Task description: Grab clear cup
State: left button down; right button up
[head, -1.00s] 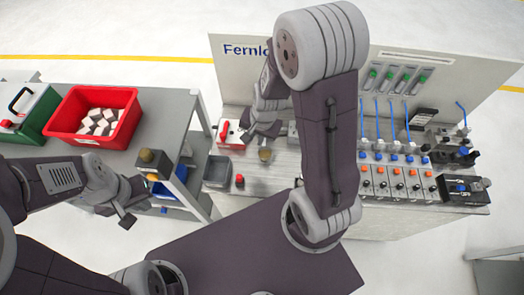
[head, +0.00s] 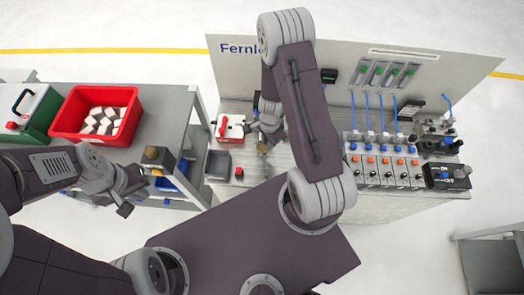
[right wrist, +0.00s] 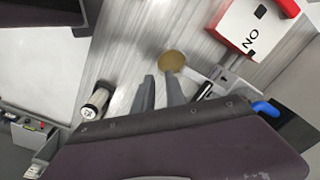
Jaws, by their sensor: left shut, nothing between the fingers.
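No cup can be made out with certainty. A small gold-topped piece (head: 262,147) is on the workbench (head: 290,185) by my right gripper (head: 266,132). In the right wrist view a round gold disc (right wrist: 171,60) lies just beyond the right fingertips (right wrist: 160,82), which are parted with nothing between them. My left gripper (head: 124,207) is shut and empty, in front of the left table. My right arm hides part of the bench.
A row of valves (head: 385,170) with blue tubes fills the bench's right. A red crate (head: 55,128) of blocks is on the left table.

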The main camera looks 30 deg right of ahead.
aim_at(266, 155)
pick_arm(q)
jog(key=shift+d+f, duration=0.1)
jog(key=shift+f, duration=0.35)
pick_arm(e)
jog(key=shift+f, duration=0.55)
